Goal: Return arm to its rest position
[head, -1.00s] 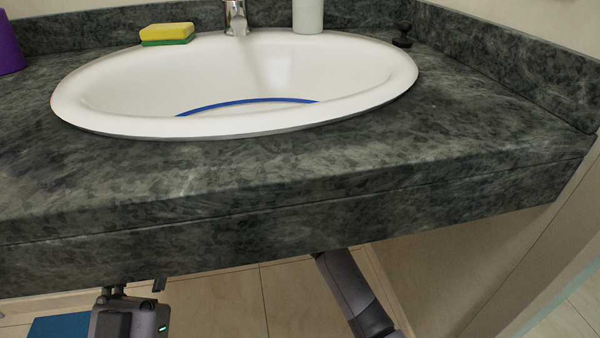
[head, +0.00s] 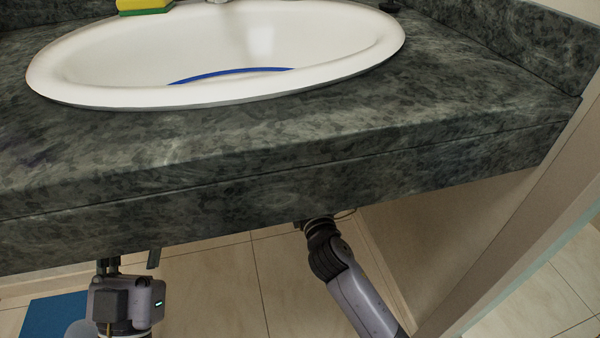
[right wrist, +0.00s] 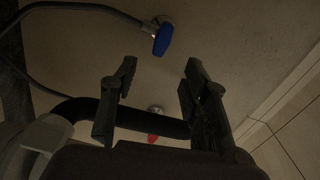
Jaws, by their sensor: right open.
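My right gripper (right wrist: 160,66) is open and empty in the right wrist view, its two dark fingers well apart. Just ahead of its fingertips is a blue valve knob (right wrist: 163,38), apart from them in the picture. A red knob (right wrist: 153,139) shows between the fingers, lower down. In the head view my right arm reaches up under the counter, and the counter edge hides its gripper. My left gripper (head: 130,262) is at the lower left, below the counter's front edge. Its fingertips are hidden by the counter, so its opening is unclear.
The dark stone counter (head: 300,150) crosses the head view above both arms and holds a white sink (head: 75,90). A sponge (head: 143,6) lies behind the sink. A grey hose (right wrist: 95,8) and black pipe (right wrist: 140,120) run under the counter. A side panel (head: 500,240) stands right.

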